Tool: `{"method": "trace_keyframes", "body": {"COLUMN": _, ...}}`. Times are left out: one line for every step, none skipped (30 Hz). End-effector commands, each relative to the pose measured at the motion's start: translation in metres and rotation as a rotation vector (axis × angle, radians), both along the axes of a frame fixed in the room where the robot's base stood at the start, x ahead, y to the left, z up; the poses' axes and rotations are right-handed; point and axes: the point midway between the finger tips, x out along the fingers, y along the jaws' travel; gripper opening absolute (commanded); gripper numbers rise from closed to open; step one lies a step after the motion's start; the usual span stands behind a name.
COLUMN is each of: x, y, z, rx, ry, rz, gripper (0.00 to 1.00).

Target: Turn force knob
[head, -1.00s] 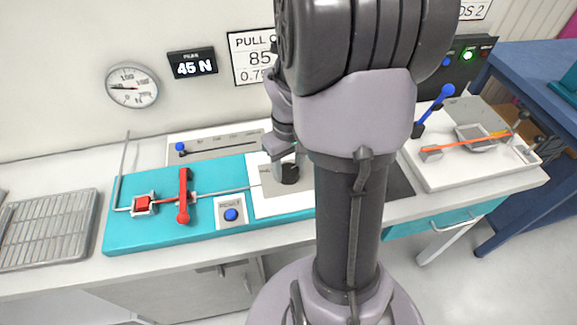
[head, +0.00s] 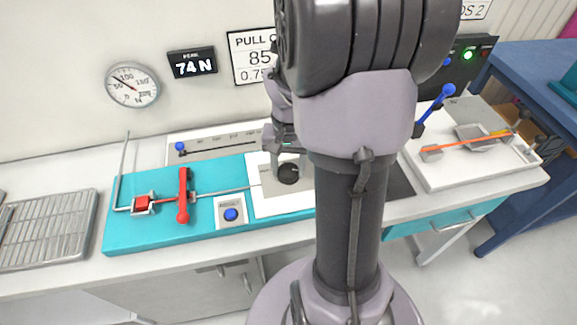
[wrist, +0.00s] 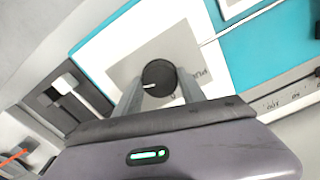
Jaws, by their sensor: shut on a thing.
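The black round force knob (head: 288,174) sits on a grey and white panel at the right of the teal pull fixture. In the wrist view the knob (wrist: 158,78) shows a white pointer line toward the left. My gripper (wrist: 160,84) is around it, one finger on each side, shut on it. In the head view my arm hides part of the gripper and the panel. The peak display (head: 193,64) reads 74 N. The round dial gauge (head: 132,85) hangs left of it on the wall.
The teal fixture (head: 150,232) carries a red lever (head: 184,197), a red clamp block (head: 141,203) and a blue button (head: 231,214). A wire rack (head: 45,228) lies at the left. A white tray (head: 450,180) with a blue-handled lever stands at the right.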

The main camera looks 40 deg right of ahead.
Motion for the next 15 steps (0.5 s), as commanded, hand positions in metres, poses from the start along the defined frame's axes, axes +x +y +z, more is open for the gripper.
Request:
{"method": "trace_keyframes", "body": {"x": 0.0001, "y": -0.0002, "z": -0.0003, "rx": -0.001, "ry": -0.001, "rz": -0.04, "gripper": 0.07}}
{"method": "trace_keyframes", "body": {"x": 0.0001, "y": -0.0002, "z": -0.0004, "rx": -0.001, "ry": -0.001, "rz": -0.068, "gripper": 0.07}}
{"method": "trace_keyframes", "body": {"x": 0.0001, "y": -0.0002, "z": -0.0004, "rx": -0.001, "ry": -0.001, "rz": -0.105, "gripper": 0.07}}
{"method": "trace_keyframes", "body": {"x": 0.0001, "y": -0.0002, "z": -0.0005, "rx": -0.001, "ry": -0.001, "rz": -0.132, "gripper": 0.07}}
{"method": "trace_keyframes", "body": {"x": 0.0002, "y": -0.0002, "z": -0.0005, "rx": -0.001, "ry": -0.001, "rz": -0.159, "gripper": 0.07}}
{"method": "trace_keyframes", "body": {"x": 0.0002, "y": -0.0002, "z": -0.0005, "rx": -0.001, "ry": -0.001, "rz": -0.193, "gripper": 0.07}}
{"method": "trace_keyframes", "body": {"x": 0.0002, "y": -0.0002, "z": -0.0005, "rx": -0.001, "ry": -0.001, "rz": -0.219, "gripper": 0.07}}
{"method": "trace_keyframes", "body": {"x": 0.0002, "y": -0.0002, "z": -0.0006, "rx": -0.001, "ry": -0.001, "rz": -0.243, "gripper": 0.07}}
{"method": "trace_keyframes", "body": {"x": 0.0002, "y": -0.0002, "z": -0.0006, "rx": -0.001, "ry": -0.001, "rz": -0.275, "gripper": 0.07}}
{"method": "trace_keyframes", "body": {"x": 0.0002, "y": -0.0002, "z": -0.0006, "rx": -0.001, "ry": -0.001, "rz": -0.297, "gripper": 0.07}}
{"method": "trace_keyframes", "body": {"x": 0.0001, "y": -0.0002, "z": -0.0006, "rx": -0.001, "ry": -0.001, "rz": -0.319, "gripper": 0.07}}
{"method": "trace_keyframes", "body": {"x": 0.0001, "y": -0.0002, "z": -0.0006, "rx": -0.001, "ry": -0.001, "rz": -0.347, "gripper": 0.07}}
{"method": "trace_keyframes", "body": {"x": 0.0001, "y": -0.0002, "z": -0.0006, "rx": 0.0, "ry": 0.0, "rz": -0.367, "gripper": 0.07}}
{"method": "trace_keyframes", "body": {"x": 0.0001, "y": -0.0001, "z": -0.0006, "rx": 0.0, "ry": 0.0, "rz": -0.386, "gripper": 0.07}}
{"method": "trace_keyframes", "body": {"x": 0.0001, "y": -0.0001, "z": -0.0006, "rx": 0.0, "ry": 0.0, "rz": -0.41, "gripper": 0.07}}
